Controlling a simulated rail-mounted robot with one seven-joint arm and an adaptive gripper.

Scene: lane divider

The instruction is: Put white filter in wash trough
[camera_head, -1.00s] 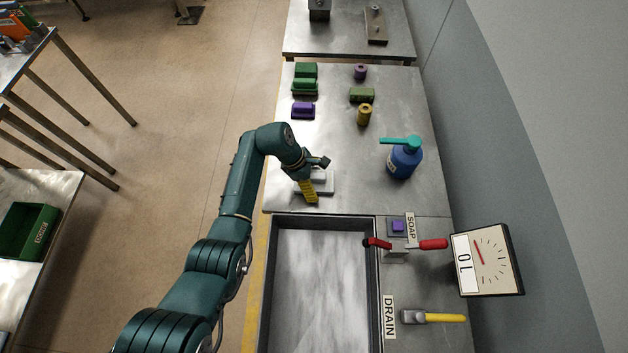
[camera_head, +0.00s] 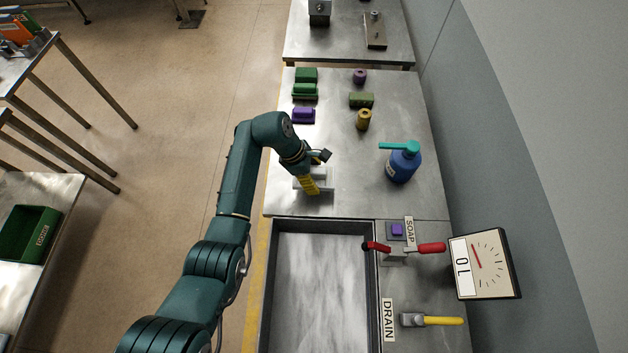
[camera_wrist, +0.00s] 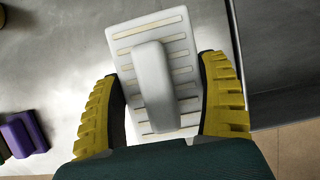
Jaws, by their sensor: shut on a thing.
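The white filter (camera_wrist: 152,75) is a ribbed white slab with a raised middle bar. In the head view it shows partly (camera_head: 325,185), at the near end of the steel table by the trough. My gripper (camera_head: 312,190) is over it, its yellow fingers pointing down. In the wrist view my gripper (camera_wrist: 165,110) has one finger at each side of the filter's near part and is shut on it. Whether the filter is clear of the table is hard to tell. The wash trough (camera_head: 370,290) is a dark-rimmed steel basin just nearer than the filter.
A blue bottle with a teal pump (camera_head: 403,163) stands right of the filter. Purple (camera_head: 303,115) and green (camera_head: 305,91) blocks lie farther back. A red-handled tap (camera_head: 395,250) reaches over the trough's right rim. A yellow DRAIN lever (camera_head: 435,320) is at the trough's right.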

